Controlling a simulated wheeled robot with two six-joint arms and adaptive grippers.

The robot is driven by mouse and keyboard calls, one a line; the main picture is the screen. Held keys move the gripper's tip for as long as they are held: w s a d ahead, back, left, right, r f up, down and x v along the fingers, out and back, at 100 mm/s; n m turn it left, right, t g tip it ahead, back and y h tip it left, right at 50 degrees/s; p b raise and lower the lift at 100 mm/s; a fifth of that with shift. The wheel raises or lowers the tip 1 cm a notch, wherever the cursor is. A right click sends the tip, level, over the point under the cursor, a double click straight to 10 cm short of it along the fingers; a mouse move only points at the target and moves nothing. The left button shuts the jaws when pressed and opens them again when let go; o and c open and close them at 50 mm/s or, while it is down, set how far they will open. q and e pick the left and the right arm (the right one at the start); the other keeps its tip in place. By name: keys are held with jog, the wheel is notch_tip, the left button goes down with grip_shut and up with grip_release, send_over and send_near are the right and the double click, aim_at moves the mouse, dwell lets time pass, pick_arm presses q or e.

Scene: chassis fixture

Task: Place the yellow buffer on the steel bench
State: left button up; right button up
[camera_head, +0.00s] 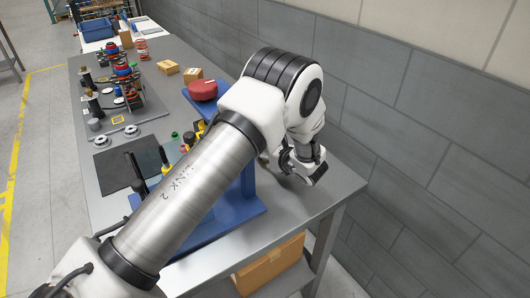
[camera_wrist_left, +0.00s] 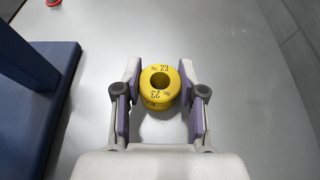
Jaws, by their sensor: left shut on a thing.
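The yellow buffer (camera_wrist_left: 160,86), a ring with a central hole and the mark "No 23", sits between the two fingers of my left gripper (camera_wrist_left: 160,92) in the left wrist view. The fingers with purple pads are shut on its sides. In the head view my left gripper (camera_head: 304,172) is low over the right end of the steel bench (camera_head: 312,196), near the wall-side edge, and the buffer is hidden there. Bare bench (camera_wrist_left: 240,110) lies under the buffer in the wrist view; I cannot tell whether they touch. My right gripper is not in view.
A blue fixture (camera_head: 230,212) stands beside the gripper, also at the left of the wrist view (camera_wrist_left: 30,110). A red round part (camera_head: 203,89), small boxes (camera_head: 168,67) and several parts stand farther back. A cardboard box (camera_head: 270,268) is below the bench. A grey wall (camera_head: 440,120) is close on the right.

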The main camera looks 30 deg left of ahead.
pick_arm(q)
jog(key=shift+s+f+b, duration=0.15)
jog(key=shift+b, duration=0.15)
jog(key=o, duration=1.1)
jog(key=shift+r+p, duration=0.25)
jog(key=shift+p, duration=0.05)
jog(key=shift+d+r, duration=0.2)
jog(key=shift+d, duration=0.1)
jog(key=p+v, duration=0.4)
jog(key=v, duration=0.7)
jog(key=shift+r, duration=0.1)
jog(key=shift+s+d, duration=0.15)
